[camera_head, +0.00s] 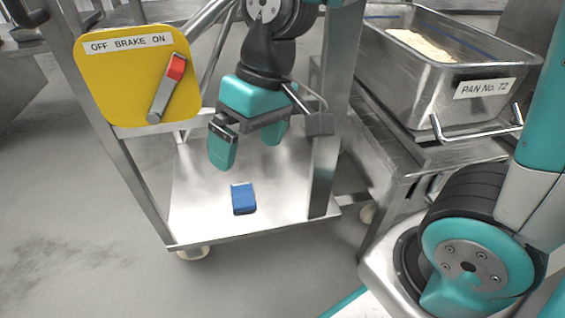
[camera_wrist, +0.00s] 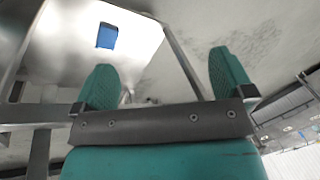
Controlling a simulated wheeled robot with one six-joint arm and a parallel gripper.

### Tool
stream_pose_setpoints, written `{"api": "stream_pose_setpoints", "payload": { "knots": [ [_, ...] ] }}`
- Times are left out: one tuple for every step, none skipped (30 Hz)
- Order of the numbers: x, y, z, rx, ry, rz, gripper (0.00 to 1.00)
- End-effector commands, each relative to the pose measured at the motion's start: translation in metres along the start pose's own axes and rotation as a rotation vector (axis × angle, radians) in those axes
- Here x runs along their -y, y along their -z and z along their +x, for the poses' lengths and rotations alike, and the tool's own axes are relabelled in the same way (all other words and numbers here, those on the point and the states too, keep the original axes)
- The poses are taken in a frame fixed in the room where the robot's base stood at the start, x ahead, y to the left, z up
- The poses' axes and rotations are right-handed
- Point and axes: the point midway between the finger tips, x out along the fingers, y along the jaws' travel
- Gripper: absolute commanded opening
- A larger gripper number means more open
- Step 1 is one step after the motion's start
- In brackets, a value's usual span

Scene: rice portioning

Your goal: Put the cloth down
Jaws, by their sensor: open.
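The cloth (camera_head: 243,198) is a small folded blue block. It lies flat on the lower metal shelf (camera_head: 200,222) of a cart, near the shelf's front edge. My gripper (camera_head: 248,150) is open and empty above the shelf, behind and above the cloth, with clear space between them. In the wrist view the cloth (camera_wrist: 107,36) shows at the upper left, beyond the teal fingers of my gripper (camera_wrist: 163,80), and nothing is between the fingers.
A yellow brake panel (camera_head: 130,95) with a red-tipped lever (camera_head: 168,85) is on the cart's left side. The cart's upright post (camera_head: 325,160) stands just right of my gripper. A steel pan (camera_head: 470,105) labelled "PAN No. 72" sits at right, holding pale contents.

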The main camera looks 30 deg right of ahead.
Motion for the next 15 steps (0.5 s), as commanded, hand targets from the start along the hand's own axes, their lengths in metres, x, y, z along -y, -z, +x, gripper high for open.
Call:
{"api": "stream_pose_setpoints", "payload": {
  "knots": [
    [0.011, -0.021, -0.01, -0.012, 0.015, -0.056, 0.99],
    [0.017, -0.032, -0.013, -0.014, 0.024, -0.089, 0.99],
    [0.023, -0.045, -0.017, -0.017, 0.034, -0.125, 0.99],
    [0.027, -0.054, -0.019, -0.018, 0.041, -0.151, 0.99],
    [0.03, -0.061, -0.021, -0.02, 0.047, -0.171, 0.99],
    [0.033, -0.069, -0.022, -0.022, 0.052, -0.194, 0.99],
    [0.035, -0.074, -0.023, -0.023, 0.056, -0.208, 0.99],
    [0.036, -0.077, -0.023, -0.022, 0.059, -0.219, 0.99],
    [0.037, -0.081, -0.024, -0.023, 0.061, -0.228, 0.99],
    [0.038, -0.082, -0.024, -0.023, 0.062, -0.233, 0.99],
    [0.038, -0.083, -0.024, -0.022, 0.063, -0.236, 0.99],
    [0.038, -0.084, -0.024, -0.022, 0.064, -0.237, 0.99],
    [0.038, -0.084, -0.024, -0.022, 0.064, -0.237, 0.99],
    [0.038, -0.084, -0.024, -0.022, 0.064, -0.236, 0.99],
    [0.038, -0.083, -0.024, -0.022, 0.063, -0.236, 0.99]
  ]
}}
